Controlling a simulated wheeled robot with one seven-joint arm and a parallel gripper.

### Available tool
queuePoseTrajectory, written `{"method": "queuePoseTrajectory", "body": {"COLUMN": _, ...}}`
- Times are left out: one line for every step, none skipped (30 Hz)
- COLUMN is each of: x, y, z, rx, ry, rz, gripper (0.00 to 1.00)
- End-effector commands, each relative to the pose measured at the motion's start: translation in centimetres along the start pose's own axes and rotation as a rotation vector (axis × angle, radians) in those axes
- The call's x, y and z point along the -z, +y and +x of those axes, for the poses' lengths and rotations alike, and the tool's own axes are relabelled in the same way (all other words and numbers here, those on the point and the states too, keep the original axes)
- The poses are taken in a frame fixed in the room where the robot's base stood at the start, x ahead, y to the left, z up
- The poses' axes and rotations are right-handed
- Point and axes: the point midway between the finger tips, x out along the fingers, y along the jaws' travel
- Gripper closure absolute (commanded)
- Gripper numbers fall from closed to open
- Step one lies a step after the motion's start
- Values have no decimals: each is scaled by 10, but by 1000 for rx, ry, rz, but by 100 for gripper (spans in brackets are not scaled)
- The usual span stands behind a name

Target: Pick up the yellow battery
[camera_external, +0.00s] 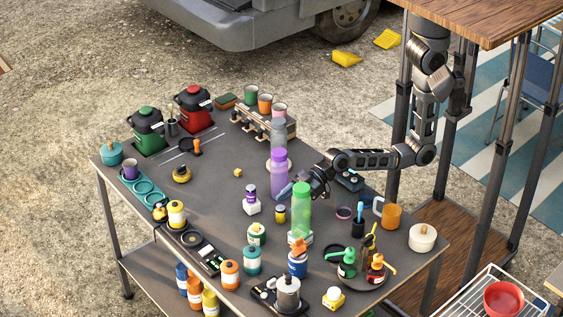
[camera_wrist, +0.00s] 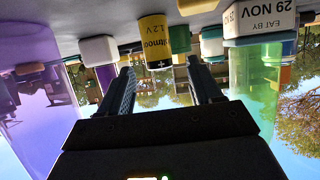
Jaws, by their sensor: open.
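The yellow battery (camera_external: 280,214) stands on the dark table in the external view, small and yellow with a dark part. In the wrist view, which looks upside down, the yellow battery (camera_wrist: 155,42) shows a dark band and a "1.2V" mark. It lies ahead of my gripper (camera_wrist: 161,78), roughly in line with the gap between the fingers. My gripper (camera_external: 289,191) is open and empty, apart from the battery. It reaches in from the right, between a purple bottle (camera_external: 279,173) and a green bottle (camera_external: 301,210).
The purple bottle (camera_wrist: 35,85) and green bottle (camera_wrist: 258,85) flank my fingers closely in the wrist view. A white-capped purple jar (camera_external: 252,203) stands left of the battery. Several jars and a moka pot (camera_external: 288,294) crowd the front. The table's middle left is clearer.

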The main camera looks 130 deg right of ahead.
Motion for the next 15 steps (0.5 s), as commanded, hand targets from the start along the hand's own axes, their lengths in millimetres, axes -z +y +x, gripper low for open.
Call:
{"method": "queuePoseTrajectory", "body": {"x": 3, "y": 1, "z": 8, "rx": 0, "ry": 0, "rz": 0, "gripper": 36}}
{"method": "queuePoseTrajectory", "body": {"x": 2, "y": 1, "z": 12, "rx": 1, "ry": -1, "rz": 0, "gripper": 36}}
{"method": "queuePoseTrajectory", "body": {"x": 2, "y": 0, "z": 17, "rx": 1, "ry": 0, "rz": 0, "gripper": 36}}
{"method": "queuePoseTrajectory", "body": {"x": 2, "y": 0, "z": 20, "rx": 1, "ry": -1, "rz": 0, "gripper": 36}}
{"method": "queuePoseTrajectory", "body": {"x": 2, "y": 0, "z": 22, "rx": 1, "ry": 0, "rz": 0, "gripper": 36}}
{"method": "queuePoseTrajectory", "body": {"x": 1, "y": 0, "z": 25, "rx": 1, "ry": 0, "rz": 0, "gripper": 36}}
{"method": "queuePoseTrajectory", "body": {"x": 1, "y": 0, "z": 26, "rx": 1, "ry": 0, "rz": 0, "gripper": 36}}
{"method": "queuePoseTrajectory", "body": {"x": 1, "y": 0, "z": 27, "rx": 1, "ry": 0, "rz": 0, "gripper": 36}}
{"method": "queuePoseTrajectory", "body": {"x": 1, "y": 0, "z": 28, "rx": 0, "ry": 0, "rz": 0, "gripper": 36}}
{"method": "queuePoseTrajectory", "body": {"x": 1, "y": 0, "z": 28, "rx": 0, "ry": 0, "rz": 0, "gripper": 36}}
{"method": "queuePoseTrajectory", "body": {"x": 1, "y": 0, "z": 28, "rx": 0, "ry": 0, "rz": 0, "gripper": 36}}
{"method": "queuePoseTrajectory", "body": {"x": 1, "y": 0, "z": 28, "rx": 0, "ry": 0, "rz": 0, "gripper": 36}}
{"method": "queuePoseTrajectory", "body": {"x": 1, "y": 0, "z": 28, "rx": 0, "ry": 0, "rz": 0, "gripper": 36}}
{"method": "queuePoseTrajectory", "body": {"x": 1, "y": 0, "z": 28, "rx": 0, "ry": 0, "rz": 0, "gripper": 36}}
{"method": "queuePoseTrajectory", "body": {"x": 1, "y": 0, "z": 28, "rx": 0, "ry": 0, "rz": 0, "gripper": 39}}
